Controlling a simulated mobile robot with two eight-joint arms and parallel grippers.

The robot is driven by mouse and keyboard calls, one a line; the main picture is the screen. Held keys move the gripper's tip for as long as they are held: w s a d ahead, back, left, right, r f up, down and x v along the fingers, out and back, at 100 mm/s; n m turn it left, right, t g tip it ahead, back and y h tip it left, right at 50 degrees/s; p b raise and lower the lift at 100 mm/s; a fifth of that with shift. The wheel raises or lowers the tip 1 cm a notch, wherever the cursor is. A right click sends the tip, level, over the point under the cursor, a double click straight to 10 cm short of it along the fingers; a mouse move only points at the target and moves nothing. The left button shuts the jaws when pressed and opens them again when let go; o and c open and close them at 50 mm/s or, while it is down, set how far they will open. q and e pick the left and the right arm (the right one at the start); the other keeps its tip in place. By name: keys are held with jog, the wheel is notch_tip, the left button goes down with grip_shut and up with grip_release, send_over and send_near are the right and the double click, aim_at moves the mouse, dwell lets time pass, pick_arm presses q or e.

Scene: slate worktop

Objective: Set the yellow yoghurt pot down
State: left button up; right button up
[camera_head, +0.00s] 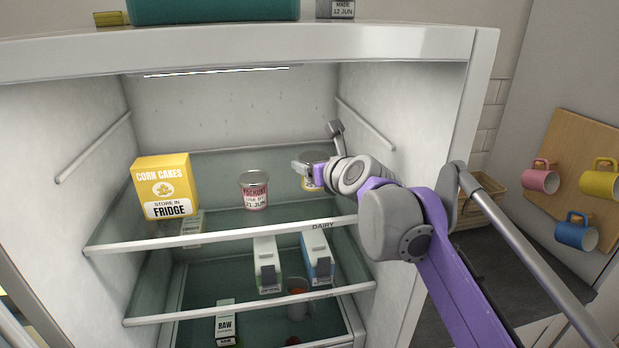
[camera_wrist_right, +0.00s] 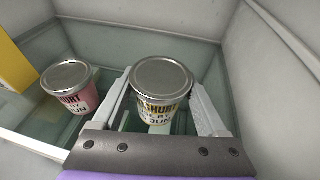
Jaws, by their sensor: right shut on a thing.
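The yellow yoghurt pot (camera_wrist_right: 158,106), with a grey lid and a dark-lettered label, sits upright between the two fingers of my right gripper (camera_wrist_right: 165,108) in the right wrist view. The gripper is shut on it. In the head view my right gripper (camera_head: 306,171) reaches into the fridge from the right, at the upper shelf (camera_head: 225,231). There the yellow pot (camera_head: 314,157) shows only partly behind the fingers. I cannot tell whether its base touches the shelf. My left gripper is not in view.
A pink yoghurt pot (camera_head: 254,190) stands on the upper shelf, left of the held pot. A yellow corn cakes box (camera_head: 166,187) stands further left. Cartons (camera_head: 267,265) stand on the shelf below. The fridge's right wall (camera_head: 398,120) is close to my arm.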

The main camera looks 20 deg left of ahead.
notch_tip(320, 180, down, 3)
jog(key=shift+w+f, duration=0.1)
jog(key=shift+f, duration=0.1)
jog(key=o, duration=1.2)
jog(key=shift+c, duration=0.2)
jog(key=shift+o, duration=1.4)
